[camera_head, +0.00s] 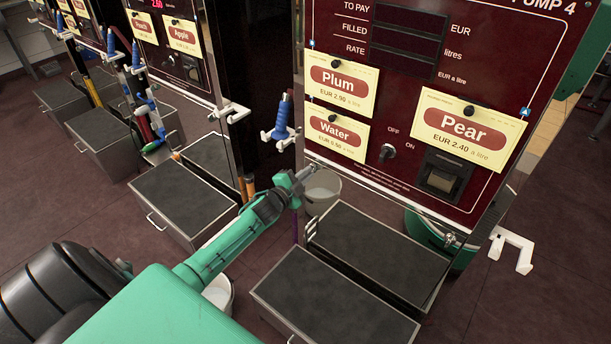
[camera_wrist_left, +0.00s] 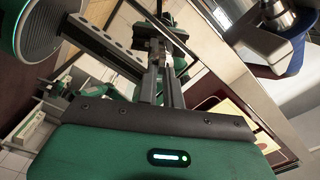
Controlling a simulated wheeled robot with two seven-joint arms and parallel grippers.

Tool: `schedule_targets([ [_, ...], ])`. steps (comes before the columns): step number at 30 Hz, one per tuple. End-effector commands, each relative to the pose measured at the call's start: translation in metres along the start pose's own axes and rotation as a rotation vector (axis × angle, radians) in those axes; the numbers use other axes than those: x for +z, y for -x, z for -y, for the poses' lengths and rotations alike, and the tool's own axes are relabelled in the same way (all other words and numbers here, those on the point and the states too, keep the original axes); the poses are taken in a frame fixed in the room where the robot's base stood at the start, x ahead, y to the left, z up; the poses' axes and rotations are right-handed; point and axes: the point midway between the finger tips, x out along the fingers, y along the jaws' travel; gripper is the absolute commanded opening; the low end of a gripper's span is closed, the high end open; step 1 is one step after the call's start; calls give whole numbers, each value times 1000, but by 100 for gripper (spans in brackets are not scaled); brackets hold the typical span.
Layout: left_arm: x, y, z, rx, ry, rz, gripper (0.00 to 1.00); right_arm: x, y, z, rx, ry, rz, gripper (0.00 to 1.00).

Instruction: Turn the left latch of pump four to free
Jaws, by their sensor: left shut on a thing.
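Pump four (camera_head: 460,60) stands at the right in the head view, with its dark red front panel facing me. My left gripper (camera_head: 300,178) reaches to the panel's lower left corner. It is shut on the left latch there, a small metal piece mostly hidden by the fingers, so its angle cannot be told. In the wrist view the fingers of my left gripper (camera_wrist_left: 163,62) are close together at the panel's edge. The right latch (camera_head: 449,240) shows at the panel's lower right corner. My right gripper is not in view.
A blue nozzle (camera_head: 283,115) hangs on a white bracket just left of the panel, close above my gripper. A grey bucket (camera_head: 322,190) stands behind the gripper. Dark-topped boxes (camera_head: 335,300) stand below the pump. An empty white bracket (camera_head: 513,250) sticks out at right.

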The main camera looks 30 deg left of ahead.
Motion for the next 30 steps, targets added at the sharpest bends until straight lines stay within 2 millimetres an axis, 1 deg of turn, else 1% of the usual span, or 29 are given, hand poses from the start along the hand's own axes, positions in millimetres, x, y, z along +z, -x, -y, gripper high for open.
schedule_targets([
  [6, 0, 0, -3, 1, -198, -1, 0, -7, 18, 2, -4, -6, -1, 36],
  [15, 1, 0, -4, 1, -409, -1, 0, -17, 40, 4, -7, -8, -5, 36],
  [22, 1, 0, -4, 1, -498, 0, 0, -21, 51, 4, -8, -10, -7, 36],
  [30, 1, 0, -4, 1, -534, -1, 0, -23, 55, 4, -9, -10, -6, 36],
])
